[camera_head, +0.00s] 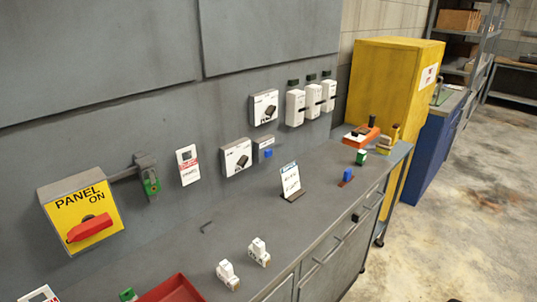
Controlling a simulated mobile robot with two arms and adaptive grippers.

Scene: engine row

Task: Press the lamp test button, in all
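I cannot make out which thing is the lamp test button; no label with those words is readable. A small grey wall box with a blue front part (267,153) sits at the middle of the wall. A white box with a dark picture (236,157) is to its left, and a similar white box (264,107) is above. A yellow panel (80,213) marked "PANEL ON" with a red handle (89,228) is on the wall at the left. Neither of my grippers shows in the head view.
A grey bench (238,211) runs below the wall. On it are two white fittings (228,275), a red tray (172,289), a standing card (290,180), a blue block (347,174) and an orange tray (361,136). A yellow cabinet (391,83) stands beyond. Open floor (470,215) is at the right.

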